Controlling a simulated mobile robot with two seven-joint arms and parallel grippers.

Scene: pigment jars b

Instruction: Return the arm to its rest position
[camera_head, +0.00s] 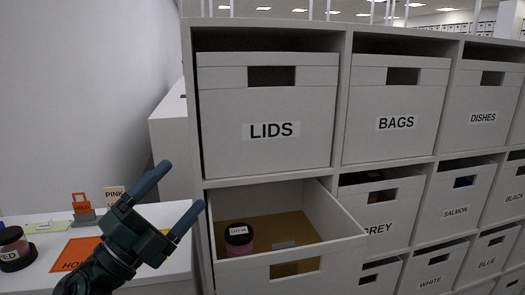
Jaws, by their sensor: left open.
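My left gripper (168,200) is at the lower left, in front of the white table and left of the open drawer. Its two blue-grey fingers are spread apart with nothing between them. My left arm comes in from the bottom left edge. My right gripper is not in view.
An open drawer (345,243) juts from the shelf unit with a dark-lidded pink jar (239,238) inside. Closed bins such as LIDS (268,150) and BAGS (397,145) surround it. A jar marked RED (14,250) and an orange HOLD card (72,254) lie on the white table (45,285).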

